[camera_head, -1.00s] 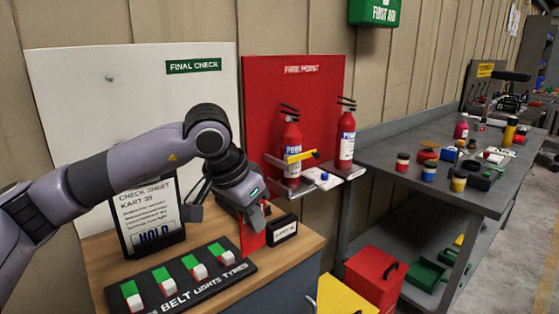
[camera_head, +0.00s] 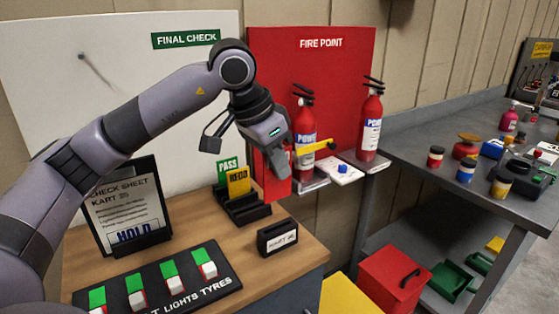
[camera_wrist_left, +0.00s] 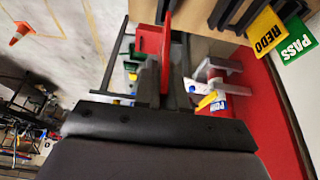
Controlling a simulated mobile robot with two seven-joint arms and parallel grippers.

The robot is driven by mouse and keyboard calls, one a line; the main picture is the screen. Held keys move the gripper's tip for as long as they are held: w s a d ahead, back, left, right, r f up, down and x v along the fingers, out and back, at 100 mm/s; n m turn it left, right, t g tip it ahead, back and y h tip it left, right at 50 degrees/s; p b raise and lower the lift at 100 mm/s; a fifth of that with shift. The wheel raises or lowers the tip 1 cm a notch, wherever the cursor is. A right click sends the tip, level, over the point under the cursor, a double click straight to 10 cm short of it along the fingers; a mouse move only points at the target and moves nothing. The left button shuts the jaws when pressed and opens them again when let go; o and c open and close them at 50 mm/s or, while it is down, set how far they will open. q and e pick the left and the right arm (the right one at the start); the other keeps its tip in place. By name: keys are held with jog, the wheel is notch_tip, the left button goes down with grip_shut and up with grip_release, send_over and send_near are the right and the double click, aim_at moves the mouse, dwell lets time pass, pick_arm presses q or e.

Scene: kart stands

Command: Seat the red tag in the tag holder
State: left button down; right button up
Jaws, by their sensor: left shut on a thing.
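The red tag (camera_head: 277,187) is held upright in my left gripper (camera_head: 272,162), which is shut on it above the right back part of the wooden bench top. It also shows edge-on between the fingers in the left wrist view (camera_wrist_left: 166,45). The black tag holder (camera_head: 250,214) stands on the bench to the left of and below the red tag, apart from it. A green PASS tag (camera_head: 228,170) and a yellow REDO tag (camera_head: 238,183) stand in its back slots; its front part looks empty. My right gripper is not in view.
A small black labelled block (camera_head: 278,238) stands in front of the holder. The check sheet stand (camera_head: 130,210) and the switch panel (camera_head: 160,285) are to the left. Fire extinguishers (camera_head: 370,125) stand by the red board (camera_head: 270,60) at right.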

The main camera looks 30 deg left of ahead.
aim_at(264, 188)
pick_arm(q)
jog(key=shift+f+b, duration=2.3)
jog(key=shift+f, duration=0.6)
jog(key=shift+f+b, duration=2.3)
jog(key=shift+f, duration=0.65)
jog(key=c, duration=1.1)
grip_release()
jog(key=shift+v, duration=0.8)
jog(key=v, duration=0.4)
jog(key=shift+r, duration=0.15)
jog(key=shift+s+a+r, duration=0.1)
jog(key=shift+s+r, duration=0.15)
jog(key=shift+r, duration=0.4)
